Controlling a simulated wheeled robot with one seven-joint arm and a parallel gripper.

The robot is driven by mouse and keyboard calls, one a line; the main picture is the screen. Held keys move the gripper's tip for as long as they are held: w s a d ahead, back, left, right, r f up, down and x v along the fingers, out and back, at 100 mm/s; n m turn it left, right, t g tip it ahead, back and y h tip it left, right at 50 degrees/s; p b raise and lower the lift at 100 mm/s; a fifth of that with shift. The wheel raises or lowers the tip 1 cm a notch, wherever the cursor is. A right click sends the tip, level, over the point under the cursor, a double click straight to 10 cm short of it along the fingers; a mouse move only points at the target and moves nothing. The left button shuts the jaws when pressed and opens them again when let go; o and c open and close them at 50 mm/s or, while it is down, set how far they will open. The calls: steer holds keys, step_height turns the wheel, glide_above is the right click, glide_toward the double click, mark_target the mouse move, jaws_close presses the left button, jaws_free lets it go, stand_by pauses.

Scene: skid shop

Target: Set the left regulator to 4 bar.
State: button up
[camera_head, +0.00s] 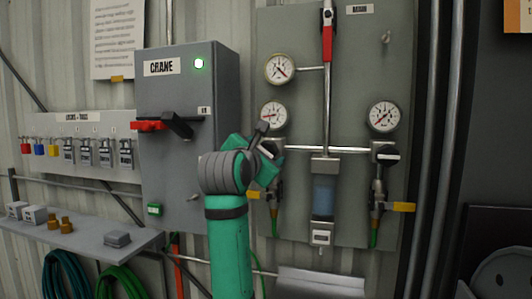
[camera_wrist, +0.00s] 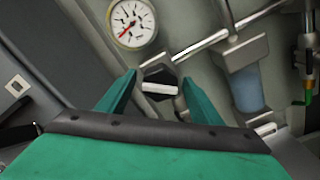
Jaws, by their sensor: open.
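The left regulator is a dark knob with a pale bar across its face (camera_wrist: 160,87). In the wrist view it sits between the two green fingers of my gripper (camera_wrist: 159,80), which are open on either side of it; I cannot tell whether they touch it. In the head view my gripper (camera_head: 266,155) is at the left regulator and mostly hides it. The left gauge (camera_head: 273,115) is just above; it also shows in the wrist view (camera_wrist: 131,23), its red needle pointing down-left. Its numbers are too small to read.
The right regulator (camera_head: 385,152) has its own gauge (camera_head: 384,116) above. A top gauge (camera_head: 280,68), a red-handled lever (camera_head: 327,38) and a filter bowl (camera_head: 323,196) share the panel. The grey CRANE box (camera_head: 172,80) stands close left of my arm. Yellow-handled valves (camera_head: 403,207) hang below.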

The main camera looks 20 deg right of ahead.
steer(key=c, duration=1.1)
steer(key=shift+o, duration=0.2)
steer(key=shift+m, duration=0.4)
